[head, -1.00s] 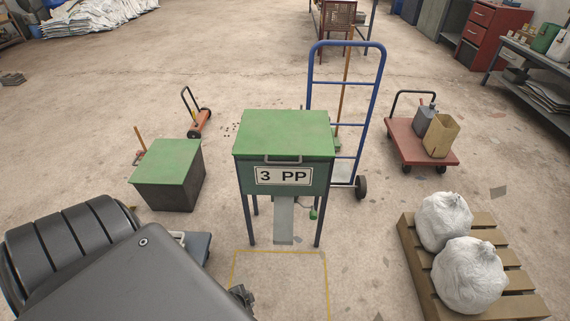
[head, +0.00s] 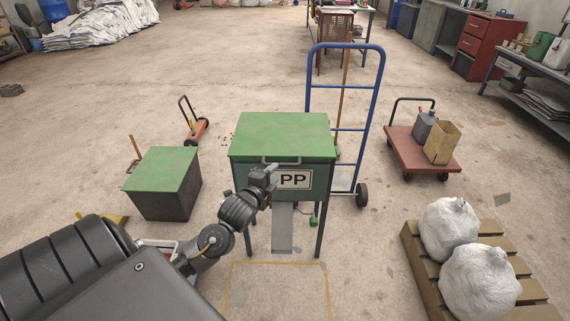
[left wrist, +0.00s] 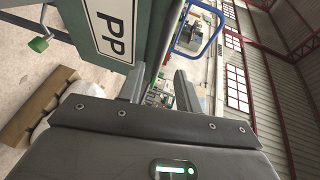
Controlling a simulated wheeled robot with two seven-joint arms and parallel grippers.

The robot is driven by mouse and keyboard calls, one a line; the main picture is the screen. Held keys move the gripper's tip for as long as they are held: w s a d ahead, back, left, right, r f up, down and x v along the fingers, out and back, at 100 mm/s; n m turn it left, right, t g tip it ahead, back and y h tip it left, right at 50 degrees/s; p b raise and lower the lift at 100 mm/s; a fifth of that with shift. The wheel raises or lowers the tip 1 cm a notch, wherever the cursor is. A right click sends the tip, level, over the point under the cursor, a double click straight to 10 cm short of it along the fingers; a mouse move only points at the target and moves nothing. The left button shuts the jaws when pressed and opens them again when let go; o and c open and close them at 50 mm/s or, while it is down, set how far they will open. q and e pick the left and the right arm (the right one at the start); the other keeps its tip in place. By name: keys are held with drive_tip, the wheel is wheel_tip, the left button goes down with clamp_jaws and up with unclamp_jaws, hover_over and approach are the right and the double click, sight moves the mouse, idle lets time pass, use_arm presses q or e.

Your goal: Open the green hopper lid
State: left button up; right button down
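The hopper's green lid (head: 280,132) lies closed on the green box marked "PP" (head: 295,180), which stands on dark legs. A pale bar handle (head: 282,160) runs along the lid's front edge. My left gripper (head: 270,170) is in front of the box's face, just below the handle, and covers the left part of the label. In the left wrist view my two fingers (left wrist: 160,88) are apart with nothing held between them. The label (left wrist: 112,28) and box face show sideways beside them. I cannot tell whether a finger touches the box. My right gripper is not in view.
A blue hand truck (head: 345,120) stands close behind the hopper on the right. A dark bin with a green top (head: 165,170) stands to the left. A pallet with white sacks (head: 415,245) is at the right front. Floor inside the yellow outline (head: 275,290) is clear.

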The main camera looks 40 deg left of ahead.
use_arm(q)
drive_tip(key=x, duration=0.9)
drive_tip(key=shift+w, duration=0.25)
drive_tip(key=shift+f, duration=0.1)
drive_tip(key=c, duration=0.7)
drive_tip(key=shift+f, duration=0.15)
clamp_jaws()
